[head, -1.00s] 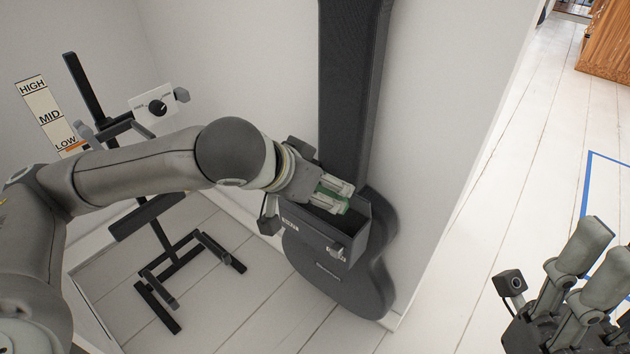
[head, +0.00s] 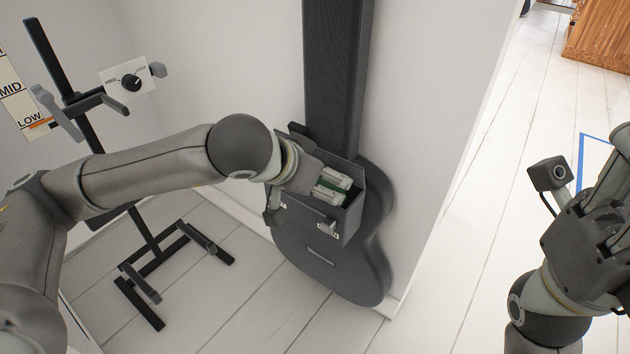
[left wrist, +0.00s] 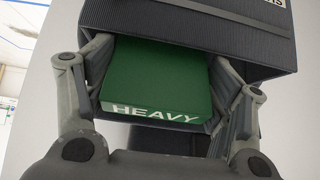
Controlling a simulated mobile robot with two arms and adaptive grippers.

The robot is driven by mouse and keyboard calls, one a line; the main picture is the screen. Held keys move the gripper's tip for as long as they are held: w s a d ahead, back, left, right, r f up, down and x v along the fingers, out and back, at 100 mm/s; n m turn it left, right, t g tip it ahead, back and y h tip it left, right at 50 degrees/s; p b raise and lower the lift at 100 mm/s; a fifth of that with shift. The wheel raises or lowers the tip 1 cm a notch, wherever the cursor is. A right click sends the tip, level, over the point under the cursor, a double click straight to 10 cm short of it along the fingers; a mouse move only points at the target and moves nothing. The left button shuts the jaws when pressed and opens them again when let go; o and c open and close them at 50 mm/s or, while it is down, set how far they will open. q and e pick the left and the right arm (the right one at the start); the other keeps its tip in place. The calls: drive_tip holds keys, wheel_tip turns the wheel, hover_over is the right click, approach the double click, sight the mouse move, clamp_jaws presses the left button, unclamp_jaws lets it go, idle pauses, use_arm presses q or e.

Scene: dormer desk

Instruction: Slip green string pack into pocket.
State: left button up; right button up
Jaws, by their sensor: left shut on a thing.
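The green string pack (head: 329,188), marked HEAVY in the left wrist view (left wrist: 155,75), sits between the fingers of my left gripper (head: 335,190). The gripper is shut on it. The pocket (head: 304,219) is a dark open-topped box on the front of a black guitar case (head: 340,270). My fingers and the pack are at the pocket's mouth, with the fingertips inside its rim in the head view. The pack's far end and the pocket floor are hidden. My right gripper (head: 612,200) is partly cut off at the right edge, away from the case.
The guitar case leans against a white wall (head: 430,110). A black stand (head: 150,240) with a dial plate (head: 126,80) is at left, with a HIGH-MID-LOW scale (head: 20,100) behind it.

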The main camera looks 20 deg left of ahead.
use_arm(q)
drive_tip(key=shift+w+f, duration=0.15)
drive_tip(key=shift+f, duration=0.15)
drive_tip(key=o, duration=1.1)
drive_tip(key=v, duration=1.2)
drive_tip(key=shift+d, duration=0.1)
